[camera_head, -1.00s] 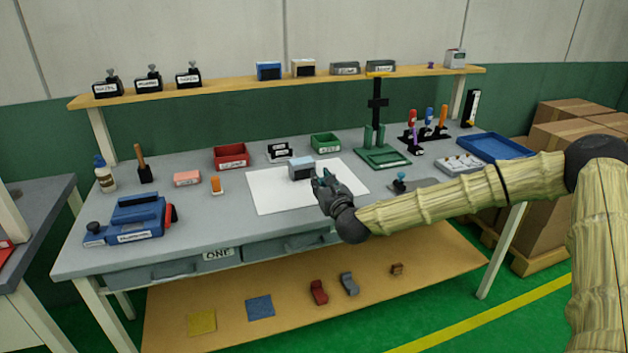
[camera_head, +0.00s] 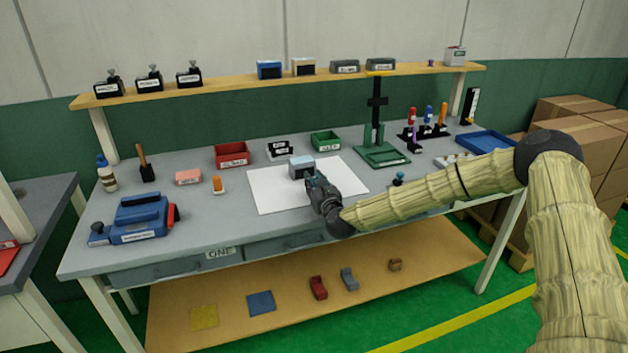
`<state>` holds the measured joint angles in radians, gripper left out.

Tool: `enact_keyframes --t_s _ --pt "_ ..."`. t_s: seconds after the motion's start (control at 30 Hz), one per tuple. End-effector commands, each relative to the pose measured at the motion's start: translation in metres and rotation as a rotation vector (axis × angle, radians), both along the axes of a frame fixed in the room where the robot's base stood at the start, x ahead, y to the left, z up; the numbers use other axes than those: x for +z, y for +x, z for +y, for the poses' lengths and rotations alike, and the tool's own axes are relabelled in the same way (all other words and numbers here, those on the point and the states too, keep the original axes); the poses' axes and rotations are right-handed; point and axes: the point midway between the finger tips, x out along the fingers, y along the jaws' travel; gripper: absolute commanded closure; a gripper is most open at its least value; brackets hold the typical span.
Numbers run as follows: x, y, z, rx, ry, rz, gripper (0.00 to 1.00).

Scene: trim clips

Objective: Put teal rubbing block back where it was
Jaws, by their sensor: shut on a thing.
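A pale blue block (camera_head: 300,162) with a darker lower part stands on the white sheet (camera_head: 262,195) in the middle of the bench. It is the nearest match to the teal rubbing block, though its colour looks more light blue than teal. My gripper (camera_head: 311,178) is at the block's near right side, shut on it. The fingers are small and dark here, and they hide the block's lower right corner. The block looks upright and at sheet level; I cannot tell whether it is lifted.
Red (camera_head: 232,161) and green (camera_head: 325,147) bins and a black label holder (camera_head: 281,156) stand behind the sheet. A green press (camera_head: 383,153) stands to the right. The upper shelf (camera_head: 222,86) holds stamps and several blocks, with gaps between them.

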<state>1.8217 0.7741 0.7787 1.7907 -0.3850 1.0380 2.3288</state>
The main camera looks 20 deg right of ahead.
Motion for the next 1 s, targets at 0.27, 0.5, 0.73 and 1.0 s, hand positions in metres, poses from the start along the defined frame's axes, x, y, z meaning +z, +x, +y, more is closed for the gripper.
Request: enact_keyframes --t_s 0.27,0.5,0.73,1.0 --pt "-0.003 0.000 0.000 0.000 0.000 0.000 1.00" --pt "-0.002 0.000 0.000 0.000 0.000 0.000 0.55" --pt "-0.002 0.000 0.000 0.000 0.000 0.000 0.55" --pt "-0.003 -0.019 -0.001 0.000 0.002 0.001 0.55"
